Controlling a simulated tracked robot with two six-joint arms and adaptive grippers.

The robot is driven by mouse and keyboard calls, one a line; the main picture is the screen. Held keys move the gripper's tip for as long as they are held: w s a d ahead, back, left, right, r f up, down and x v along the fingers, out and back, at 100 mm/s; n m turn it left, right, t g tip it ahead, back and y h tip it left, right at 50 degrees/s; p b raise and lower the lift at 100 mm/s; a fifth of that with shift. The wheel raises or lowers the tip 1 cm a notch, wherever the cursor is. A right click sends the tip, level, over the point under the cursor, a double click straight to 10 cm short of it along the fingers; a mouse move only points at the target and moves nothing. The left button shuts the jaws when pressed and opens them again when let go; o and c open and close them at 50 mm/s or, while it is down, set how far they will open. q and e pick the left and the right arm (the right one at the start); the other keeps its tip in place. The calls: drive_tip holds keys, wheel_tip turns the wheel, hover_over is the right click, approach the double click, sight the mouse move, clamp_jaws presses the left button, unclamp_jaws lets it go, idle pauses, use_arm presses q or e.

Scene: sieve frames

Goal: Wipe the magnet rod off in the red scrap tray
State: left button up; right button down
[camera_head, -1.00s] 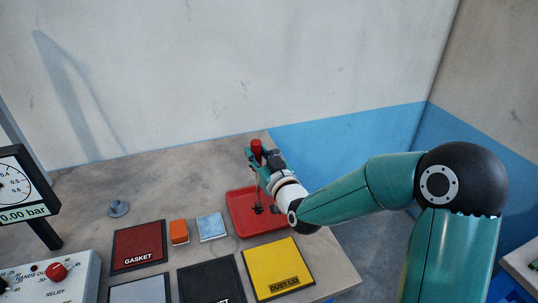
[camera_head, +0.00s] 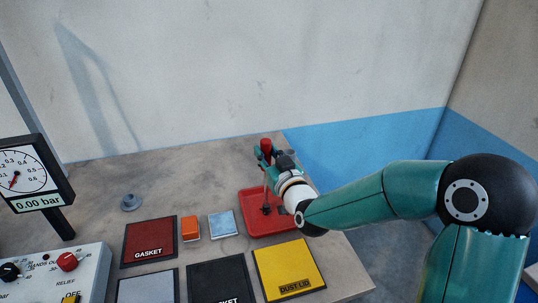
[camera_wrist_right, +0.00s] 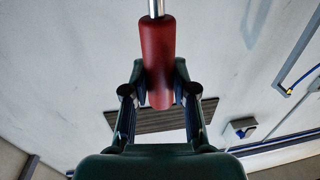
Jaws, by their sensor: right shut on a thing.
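The magnet rod has a red handle (camera_head: 266,147) and a thin metal shaft that points down. My right gripper (camera_head: 268,156) is shut on the red handle, and the rod stands nearly upright over the red scrap tray (camera_head: 248,222). The right wrist view also shows the red handle (camera_wrist_right: 158,60) between the fingers of the right gripper (camera_wrist_right: 160,92), with part of the metal shaft (camera_wrist_right: 156,8) beyond it. Dark bits (camera_head: 266,209) show at the rod's lower end; I cannot tell whether they cling to it or lie in the tray. My left gripper is not in view.
A yellow dust lid mat (camera_head: 288,268), a red gasket mat (camera_head: 149,241), an orange block (camera_head: 190,228) and a light blue pad (camera_head: 222,224) lie near the tray. A gauge (camera_head: 28,175) and a control box (camera_head: 50,272) stand at left. The table behind the mats is mostly clear.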

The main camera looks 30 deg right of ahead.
drive_tip(key=d+b, duration=0.1)
drive_tip(key=d, duration=0.1)
drive_tip(key=s+d+b, duration=0.1)
drive_tip(key=d+b, duration=0.1)
drive_tip(key=d, duration=0.1)
drive_tip(key=shift+s+f, duration=0.15)
drive_tip(key=shift+f, duration=0.05)
idle(0.5)
wheel_tip(320, 180, up, 8)
drive_tip(key=p, duration=0.3)
drive_tip(key=shift+r+p, duration=0.2)
drive_tip(key=shift+p, duration=0.1)
idle(0.4)
drive_tip(key=shift+f, duration=0.1)
